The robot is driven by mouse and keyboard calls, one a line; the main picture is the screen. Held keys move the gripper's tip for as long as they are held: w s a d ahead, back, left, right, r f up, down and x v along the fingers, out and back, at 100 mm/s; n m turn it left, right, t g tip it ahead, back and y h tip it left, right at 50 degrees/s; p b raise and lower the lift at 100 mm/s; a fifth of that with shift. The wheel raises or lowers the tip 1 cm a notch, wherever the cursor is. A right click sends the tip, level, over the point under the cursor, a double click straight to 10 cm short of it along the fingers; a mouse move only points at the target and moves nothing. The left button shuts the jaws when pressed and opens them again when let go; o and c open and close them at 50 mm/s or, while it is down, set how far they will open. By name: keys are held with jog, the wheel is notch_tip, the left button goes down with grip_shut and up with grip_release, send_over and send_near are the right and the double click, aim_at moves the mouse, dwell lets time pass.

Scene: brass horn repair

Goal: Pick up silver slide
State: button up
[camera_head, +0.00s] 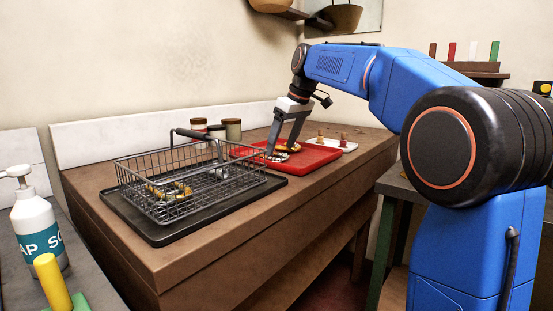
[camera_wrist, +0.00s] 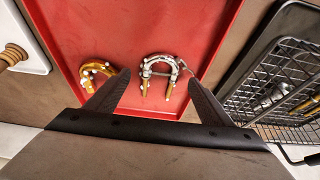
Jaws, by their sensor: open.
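The silver slide (camera_wrist: 161,66) is a U-shaped tube with paler, brassy ends, lying on the red tray (camera_wrist: 190,22) in the wrist view. My gripper (camera_wrist: 158,80) is open above it, with the slide showing between the two fingertips. Nothing is held. In the head view my gripper (camera_head: 281,154) points down over the red tray (camera_head: 312,160), and the silver slide (camera_head: 277,156) shows partly behind the fingers. I cannot tell whether a fingertip touches it.
A brass slide (camera_wrist: 94,72) lies left of the silver one. A wire basket (camera_head: 160,205) on a black tray (camera_head: 150,238) stands beside the red tray. A white tray (camera_head: 349,146) with small parts lies beyond. Jars (camera_head: 232,128) stand behind the basket.

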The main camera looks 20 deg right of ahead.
jog(key=shift+x, duration=1.3)
jog(key=shift+c, duration=0.6)
jog(key=c, duration=1.1)
jog(key=shift+o, duration=0.2)
